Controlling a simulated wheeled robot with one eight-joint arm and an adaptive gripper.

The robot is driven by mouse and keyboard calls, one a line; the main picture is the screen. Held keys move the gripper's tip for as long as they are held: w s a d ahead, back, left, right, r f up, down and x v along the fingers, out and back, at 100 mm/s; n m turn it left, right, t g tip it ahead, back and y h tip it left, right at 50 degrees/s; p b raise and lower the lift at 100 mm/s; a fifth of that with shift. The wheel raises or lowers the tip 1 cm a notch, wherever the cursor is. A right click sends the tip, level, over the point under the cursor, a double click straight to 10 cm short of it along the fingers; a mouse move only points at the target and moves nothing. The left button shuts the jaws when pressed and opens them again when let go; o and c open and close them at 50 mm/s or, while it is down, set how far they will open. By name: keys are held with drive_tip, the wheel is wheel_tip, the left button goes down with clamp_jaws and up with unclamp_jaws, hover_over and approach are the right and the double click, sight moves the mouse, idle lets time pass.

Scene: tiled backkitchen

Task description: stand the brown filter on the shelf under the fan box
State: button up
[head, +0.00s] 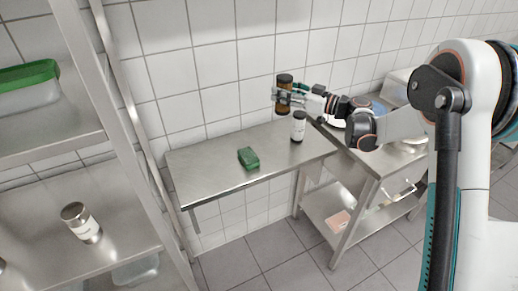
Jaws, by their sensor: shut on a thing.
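The brown filter (284,106) is an upright amber-brown cylinder with a dark top. My gripper (282,96) is shut on it around its middle and holds it above the back of the steel wall table (205,178). Its lower end shows against the wall tiles, and I cannot tell its exact height above the table. The gripper's fingers hide part of its side. I cannot make out a fan box in this view, nor tell which shelf lies under one.
A white jar with a black lid (299,127) stands on the table close to the filter. A green block (248,158) lies mid-table. A steel rack (110,262) at left holds a silver-lidded jar (82,223) and a green-lidded box (28,88). The table's left part is clear.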

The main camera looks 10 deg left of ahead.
wheel_tip(320, 180, down, 20)
drive_tip(key=b, duration=0.5)
drive_tip(key=shift+a+r, duration=0.1)
drive_tip(key=shift+r, duration=0.1)
drive_tip(key=o, duration=0.7)
drive_tip(key=shift+f, duration=0.2)
drive_tip(key=o, duration=0.5)
drive_tip(key=shift+c, duration=0.2)
drive_tip(key=shift+r, duration=0.2)
